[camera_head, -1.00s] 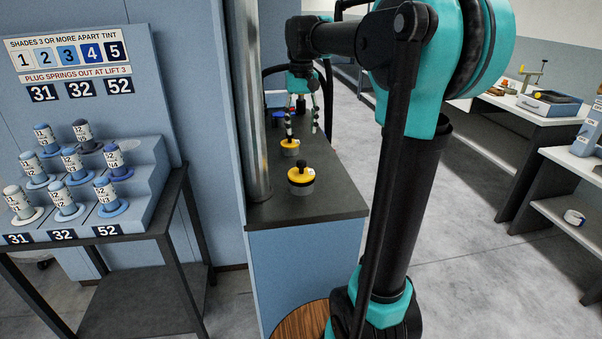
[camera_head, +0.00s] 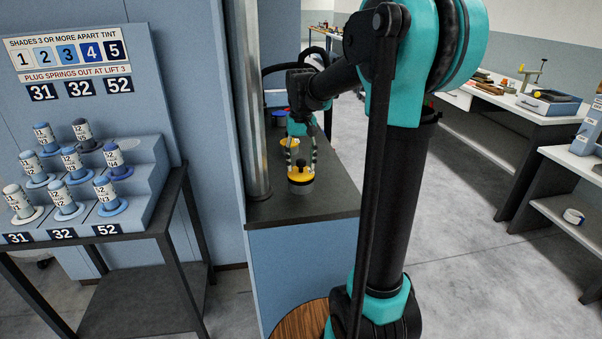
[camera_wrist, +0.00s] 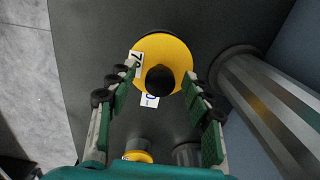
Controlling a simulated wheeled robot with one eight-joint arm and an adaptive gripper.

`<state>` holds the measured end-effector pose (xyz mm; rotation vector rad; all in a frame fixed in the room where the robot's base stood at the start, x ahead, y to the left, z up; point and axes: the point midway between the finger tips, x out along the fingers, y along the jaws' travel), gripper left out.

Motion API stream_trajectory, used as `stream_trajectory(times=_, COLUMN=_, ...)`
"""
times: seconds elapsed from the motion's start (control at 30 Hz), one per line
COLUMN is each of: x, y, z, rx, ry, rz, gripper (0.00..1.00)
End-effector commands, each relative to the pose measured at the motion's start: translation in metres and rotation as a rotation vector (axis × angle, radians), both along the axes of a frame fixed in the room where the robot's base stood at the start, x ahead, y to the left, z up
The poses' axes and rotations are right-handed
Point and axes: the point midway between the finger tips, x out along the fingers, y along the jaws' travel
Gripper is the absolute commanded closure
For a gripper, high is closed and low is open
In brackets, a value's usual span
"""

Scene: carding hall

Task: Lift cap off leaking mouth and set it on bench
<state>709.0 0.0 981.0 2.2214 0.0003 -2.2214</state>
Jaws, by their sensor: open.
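A yellow cap (camera_head: 301,178) with a black knob sits on a short grey mouth (camera_head: 300,189) near the front of the dark bench top (camera_head: 330,205). The wrist view shows this cap (camera_wrist: 178,52) from above, its round black knob (camera_wrist: 160,80) near the middle of the picture. My gripper (camera_head: 301,163) is over the cap, its fingers pointing down. In the wrist view the open fingers (camera_wrist: 160,72) stand on either side of the knob, with a gap on both sides. A second yellow cap (camera_head: 289,144) stands farther back; it also shows in the wrist view (camera_wrist: 138,156).
A metal column (camera_head: 248,100) rises beside the caps on the left; it also shows in the wrist view (camera_wrist: 260,95). A red-and-blue piece (camera_head: 279,115) stands at the back. A stepped rack (camera_head: 150,160) of bobbins is at left. The bench's front right corner is bare.

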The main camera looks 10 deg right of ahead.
Motion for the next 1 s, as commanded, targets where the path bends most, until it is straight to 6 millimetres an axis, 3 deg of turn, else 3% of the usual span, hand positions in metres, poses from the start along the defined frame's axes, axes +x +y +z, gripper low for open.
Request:
stream_trajectory(times=0.23, x=0.0001, y=0.0000, z=-0.0013, rx=0.000, ry=0.000, rz=0.000, gripper=0.51)
stream_trajectory(times=0.63, x=0.0000, y=0.0000, z=-0.0011, rx=0.000, ry=0.000, rz=0.000, gripper=1.00)
stream_trajectory(times=1.0, x=0.0000, y=0.0000, z=0.0010, rx=0.000, ry=0.000, rz=0.000, gripper=1.00)
